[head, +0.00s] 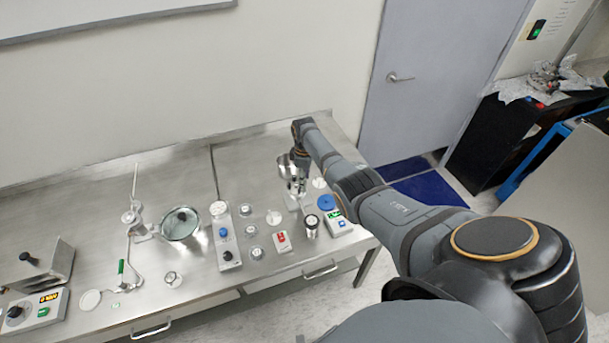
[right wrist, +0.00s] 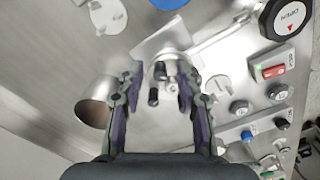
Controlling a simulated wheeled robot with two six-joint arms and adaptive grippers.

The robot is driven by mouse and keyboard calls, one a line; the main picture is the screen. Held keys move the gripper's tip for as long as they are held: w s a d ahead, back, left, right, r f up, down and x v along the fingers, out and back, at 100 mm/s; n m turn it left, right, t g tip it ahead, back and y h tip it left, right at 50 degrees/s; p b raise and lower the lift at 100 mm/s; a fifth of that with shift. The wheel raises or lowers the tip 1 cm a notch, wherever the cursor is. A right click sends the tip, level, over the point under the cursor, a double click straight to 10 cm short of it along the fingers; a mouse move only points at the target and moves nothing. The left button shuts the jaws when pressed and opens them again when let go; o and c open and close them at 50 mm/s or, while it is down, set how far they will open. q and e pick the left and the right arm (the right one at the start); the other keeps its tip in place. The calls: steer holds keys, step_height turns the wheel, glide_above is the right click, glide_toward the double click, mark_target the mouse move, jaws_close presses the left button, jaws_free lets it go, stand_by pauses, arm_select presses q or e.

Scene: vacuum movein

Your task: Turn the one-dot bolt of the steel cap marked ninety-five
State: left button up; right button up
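My right gripper (head: 297,190) is at the back right of the steel bench, partly hidden by its arm. In the right wrist view its two fingers (right wrist: 160,66) are apart. Between and beyond them is a small steel fitting (right wrist: 172,66) with dark round-ended pegs, one upper (right wrist: 159,71) and one lower (right wrist: 153,97). I cannot tell whether a finger touches them. No number ninety-five or single dot is readable, so I cannot tell which part is the marked cap or its bolt. My left gripper is not in view.
An open steel tube (right wrist: 95,101) stands left of the fingers. A red-switch box (head: 282,241), a blue-topped device (head: 326,203) and a black round "OPEN" knob (right wrist: 287,17) are nearby. A glass-topped steel vessel (head: 180,223) stands further left.

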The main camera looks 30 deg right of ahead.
step_height(320, 180, up, 12)
stand_by(0.3)
steer(key=shift+f, duration=0.1)
